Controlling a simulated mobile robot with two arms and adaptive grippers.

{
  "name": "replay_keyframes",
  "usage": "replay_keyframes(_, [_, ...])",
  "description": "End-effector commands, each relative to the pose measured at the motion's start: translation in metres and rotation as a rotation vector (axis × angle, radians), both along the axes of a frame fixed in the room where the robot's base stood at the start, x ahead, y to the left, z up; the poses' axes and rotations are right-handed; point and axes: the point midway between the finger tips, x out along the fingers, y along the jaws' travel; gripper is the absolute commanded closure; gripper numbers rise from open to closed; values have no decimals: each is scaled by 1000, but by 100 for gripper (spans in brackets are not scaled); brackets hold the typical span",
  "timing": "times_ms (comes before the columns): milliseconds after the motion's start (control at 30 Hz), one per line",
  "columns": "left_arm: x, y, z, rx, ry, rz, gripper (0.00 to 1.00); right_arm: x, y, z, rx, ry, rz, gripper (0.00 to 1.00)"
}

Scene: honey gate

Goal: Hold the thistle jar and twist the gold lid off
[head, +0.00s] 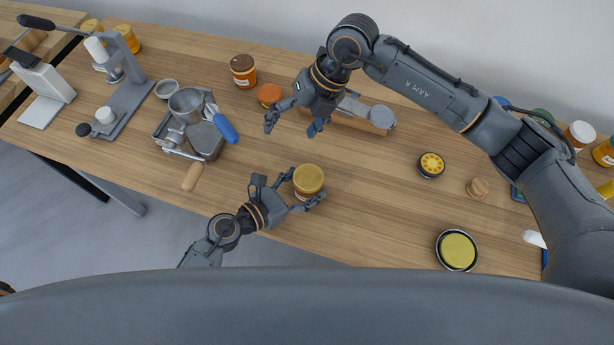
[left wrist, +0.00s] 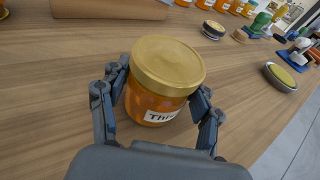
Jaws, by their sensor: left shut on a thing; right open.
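The thistle jar (left wrist: 152,106) is amber with a white label whose visible letters begin "Thi". It stands upright on the table near the front edge. Its gold lid (head: 308,179) is on top of it, and the lid also shows in the left wrist view (left wrist: 167,64). My left gripper (head: 296,190) is shut on the jar, with one finger on each side of the glass below the lid. My right gripper (head: 293,124) is open and empty, above the table behind the jar and apart from it.
A metal press with a blue handle (head: 195,125) stands to the left. A dark-lidded jar (head: 243,71) and an orange-lidded jar (head: 269,95) stand at the back. Round tins (head: 458,250) (head: 431,165) and a wooden piece (head: 478,187) lie to the right. The table around the jar is clear.

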Motion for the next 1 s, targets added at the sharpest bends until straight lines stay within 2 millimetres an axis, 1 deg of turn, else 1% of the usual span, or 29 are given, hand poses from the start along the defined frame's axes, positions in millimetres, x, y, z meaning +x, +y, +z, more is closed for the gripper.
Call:
replay_keyframes(33, [0, 1, -1, 2, 0, 2, 94, -8, 1, -2, -45, -11, 31, 20])
replay_keyframes(200, [0, 1, -1, 2, 0, 2, 94, -31, -7, -11, -205, -39, 110, 20])
replay_keyframes(400, [0, 1, -1, 2, 0, 1, 94, -48, -21, -18, -362, -79, 172, 20])
replay_keyframes(633, [0, 1, -1, 2, 0, 1, 94, -55, -30, -22, -447, -103, 200, 20])
replay_keyframes(1000, [0, 1, -1, 2, 0, 1, 94, -56, -32, -22, -455, -105, 202, 20])
